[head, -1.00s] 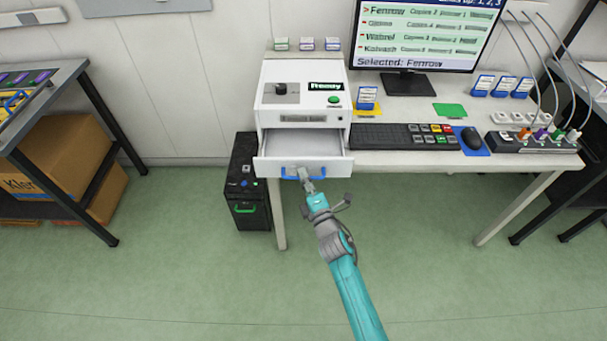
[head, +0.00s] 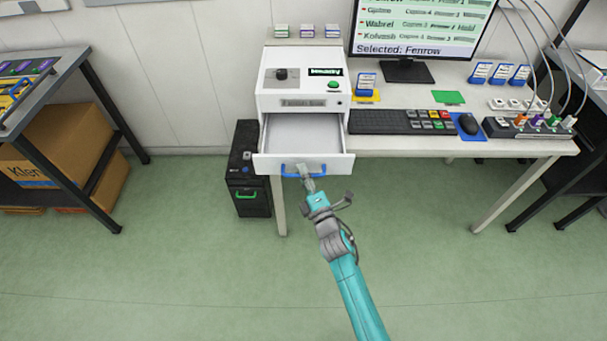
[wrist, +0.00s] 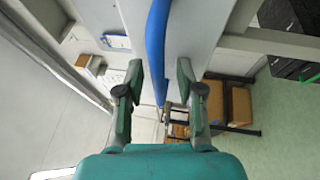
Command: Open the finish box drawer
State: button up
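The finish box (head: 272,103) is a white box at the left end of the desk. A label on its front appears to read "Finish Box". Its drawer (head: 272,163) is pulled well out toward me and its visible inside is empty. A blue handle (head: 290,170) runs across the drawer front. My gripper (head: 303,172) is at this handle. In the wrist view the blue handle (wrist: 156,45) passes between the two spread fingers of my gripper (wrist: 159,70), with a gap visible on either side. Contact with the handle cannot be made out.
A black cabinet (head: 247,180) with a green handle stands on the floor left of the desk leg. The desk (head: 400,147) carries a keyboard (head: 385,122), a monitor (head: 420,48) and ink bottles. A shelf with cardboard boxes (head: 60,140) is at the left. The green floor before the desk is free.

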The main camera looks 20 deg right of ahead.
jog(key=v, duration=1.2)
jog(key=shift+r, duration=0.1)
dwell(0.4)
jog(key=s+m+g+h, duration=0.1)
jog(key=s+m+g, duration=0.2)
jog(key=s+m, duration=1.35)
jog(key=s+r+m+g, duration=0.1)
jog(key=s+r, duration=0.3)
jog(key=s, duration=0.6)
jog(key=s+r+m+g, duration=0.1)
jog(key=s+r, duration=0.4)
jog(key=s, duration=0.6)
jog(key=shift+s+m+h, duration=0.15)
jog(key=shift+m+h, duration=0.25)
jog(key=shift+m, duration=0.25)
